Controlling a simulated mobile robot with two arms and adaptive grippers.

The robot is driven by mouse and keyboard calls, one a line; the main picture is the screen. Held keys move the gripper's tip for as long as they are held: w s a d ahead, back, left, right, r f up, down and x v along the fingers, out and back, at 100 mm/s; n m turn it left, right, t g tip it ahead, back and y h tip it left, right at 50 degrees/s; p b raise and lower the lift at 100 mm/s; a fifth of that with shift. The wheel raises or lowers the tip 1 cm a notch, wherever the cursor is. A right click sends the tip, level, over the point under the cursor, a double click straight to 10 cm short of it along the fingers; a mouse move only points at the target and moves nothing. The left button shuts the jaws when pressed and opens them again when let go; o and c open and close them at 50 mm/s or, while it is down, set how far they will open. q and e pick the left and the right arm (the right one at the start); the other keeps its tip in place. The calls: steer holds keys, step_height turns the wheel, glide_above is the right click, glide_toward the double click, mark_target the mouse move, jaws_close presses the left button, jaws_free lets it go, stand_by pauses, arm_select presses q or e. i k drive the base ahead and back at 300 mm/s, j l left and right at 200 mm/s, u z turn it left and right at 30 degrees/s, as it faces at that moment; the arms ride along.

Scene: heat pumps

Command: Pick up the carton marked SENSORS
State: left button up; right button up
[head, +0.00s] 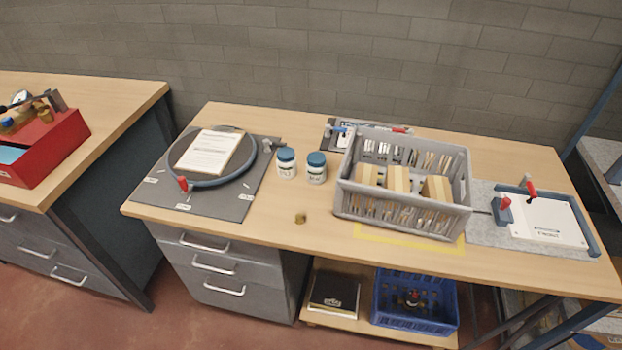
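No carton shows a label that I can read as SENSORS. Several tan, box-like blocks (397,180) stand in a grey slatted crate (405,213) on the right half of the workbench; no marking can be read on them. A dark box-like item (334,293) with a small pale mark lies on the low shelf under the bench; its text is too small to read. A flat white piece (545,221) with small unreadable print lies in a blue-edged fixture at the right. Neither of my grippers is in view.
A turntable (211,160) bearing a paper stands at the bench's left. Two blue-lidded jars (287,163) (316,168) and a small brass piece (300,218) are mid-bench. A blue crate (416,304) is below. A red toolbox (44,147) sits on the left bench. The front middle is mostly clear.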

mark_target(434, 188)
steer(key=i+l+z, duration=0.3)
steer(key=l, duration=0.15)
steer(key=i+l+z, duration=0.25)
steer(key=l, duration=0.2)
steer(key=i, duration=0.05)
